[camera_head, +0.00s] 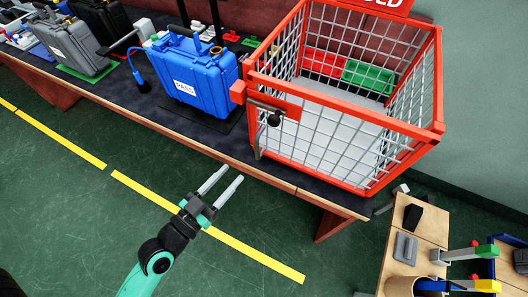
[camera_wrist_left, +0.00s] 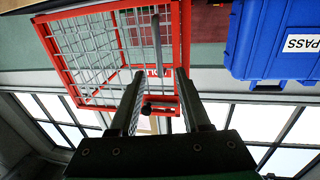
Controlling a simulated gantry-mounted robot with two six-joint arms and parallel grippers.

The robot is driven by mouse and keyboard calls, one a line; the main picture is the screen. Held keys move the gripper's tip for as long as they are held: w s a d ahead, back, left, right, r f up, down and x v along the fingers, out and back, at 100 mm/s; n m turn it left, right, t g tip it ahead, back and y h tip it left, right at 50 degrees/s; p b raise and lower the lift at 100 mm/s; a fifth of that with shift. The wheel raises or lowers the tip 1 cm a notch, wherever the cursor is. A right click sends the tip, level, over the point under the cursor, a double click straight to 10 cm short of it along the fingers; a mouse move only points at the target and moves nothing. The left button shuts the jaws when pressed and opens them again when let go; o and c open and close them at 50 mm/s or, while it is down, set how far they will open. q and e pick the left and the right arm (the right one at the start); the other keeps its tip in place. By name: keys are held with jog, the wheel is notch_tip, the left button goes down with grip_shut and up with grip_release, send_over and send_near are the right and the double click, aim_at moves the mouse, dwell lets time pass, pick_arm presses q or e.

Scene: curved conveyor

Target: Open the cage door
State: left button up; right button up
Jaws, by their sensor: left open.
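The cage (camera_head: 345,112) is an orange-red frame with grey wire mesh, standing on the workbench; it also shows in the left wrist view (camera_wrist_left: 55,50). Its mesh front, with the door (camera_head: 320,140), looks shut. At the front left, a latch plate (camera_head: 288,112) has a black knob (camera_head: 273,119), and a grey upright handle (camera_head: 258,143) is beside it. The knob also shows in the left wrist view (camera_wrist_left: 147,110), between my fingers. My left gripper (camera_head: 232,173) is open and empty, in front of the bench, below and apart from the handle. My right gripper is out of view.
A blue case (camera_head: 195,85) marked PASS stands close left of the cage. Grey and black cases are further left. Red (camera_head: 322,63) and green (camera_head: 367,77) bins show through the mesh. A wooden table (camera_head: 403,245) with tools is at the lower right. Floor before the cage is clear.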

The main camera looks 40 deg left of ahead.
aim_at(257, 148)
pick_arm(q)
jog(key=w, duration=0.7)
jog(key=w+a, duration=0.1)
jog(key=w, duration=0.3)
jog(key=shift+w+a+p, duration=0.1)
jog(key=shift+w+p, duration=0.2)
jog(key=shift+p, duration=0.1)
jog(key=shift+c, duration=0.3)
grip_shut()
dwell(0.5)
